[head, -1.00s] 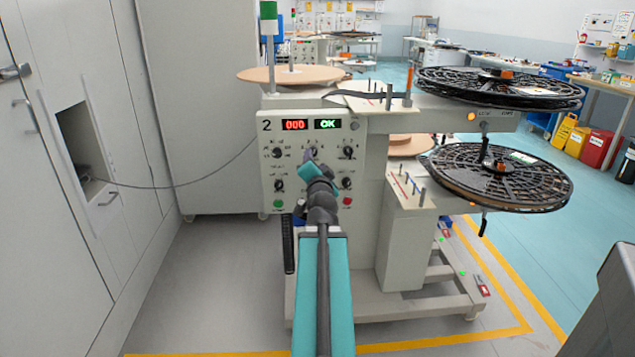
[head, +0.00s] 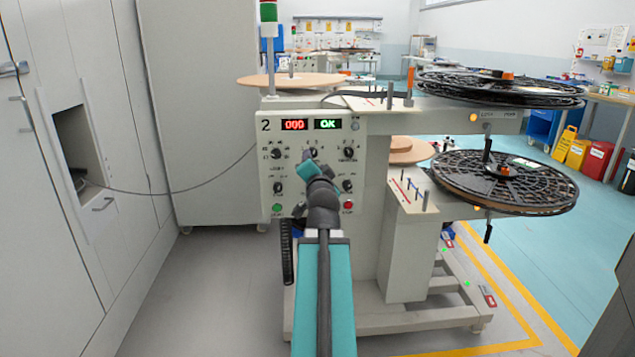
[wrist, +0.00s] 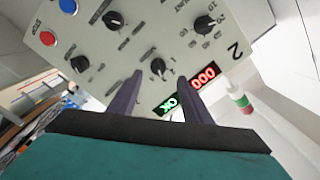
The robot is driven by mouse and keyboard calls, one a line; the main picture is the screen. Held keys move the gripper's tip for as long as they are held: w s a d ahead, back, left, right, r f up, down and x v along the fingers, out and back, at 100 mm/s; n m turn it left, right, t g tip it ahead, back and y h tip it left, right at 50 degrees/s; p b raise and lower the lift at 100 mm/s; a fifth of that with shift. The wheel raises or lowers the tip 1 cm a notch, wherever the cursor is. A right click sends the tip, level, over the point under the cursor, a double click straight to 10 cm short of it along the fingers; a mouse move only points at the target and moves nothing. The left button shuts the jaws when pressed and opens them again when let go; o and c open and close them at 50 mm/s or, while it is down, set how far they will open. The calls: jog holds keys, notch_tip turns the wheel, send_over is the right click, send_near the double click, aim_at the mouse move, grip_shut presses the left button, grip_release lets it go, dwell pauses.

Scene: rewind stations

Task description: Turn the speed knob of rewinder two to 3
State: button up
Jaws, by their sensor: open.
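Rewinder two (head: 375,125) stands ahead with a grey panel marked 2, a red display reading 000 and a green one reading OK. Its top row has a left knob (head: 277,153), a middle knob (head: 314,151) and a right knob (head: 349,153). My gripper (head: 307,157) is in front of the middle knob and partly covers it. In the wrist view the panel is turned around, and the middle knob (wrist: 158,67) shows just beyond and between the open, empty fingers (wrist: 155,92). Contact is not visible.
Lower on the panel are a left knob (head: 278,187), a right knob (head: 347,186), a green button (head: 277,208) and a red button (head: 348,205). Black reels (head: 505,180) project at the right. Cabinets (head: 70,180) line the left; grey floor is free between.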

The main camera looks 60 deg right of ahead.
jog(key=shift+s+a+f+b, duration=0.15)
jog(key=shift+s+a+b, duration=0.55)
jog(key=shift+b, duration=2.85)
jog(key=shift+b+v, duration=2.7)
jog(key=shift+b, duration=0.9)
jog(key=shift+r, duration=0.2)
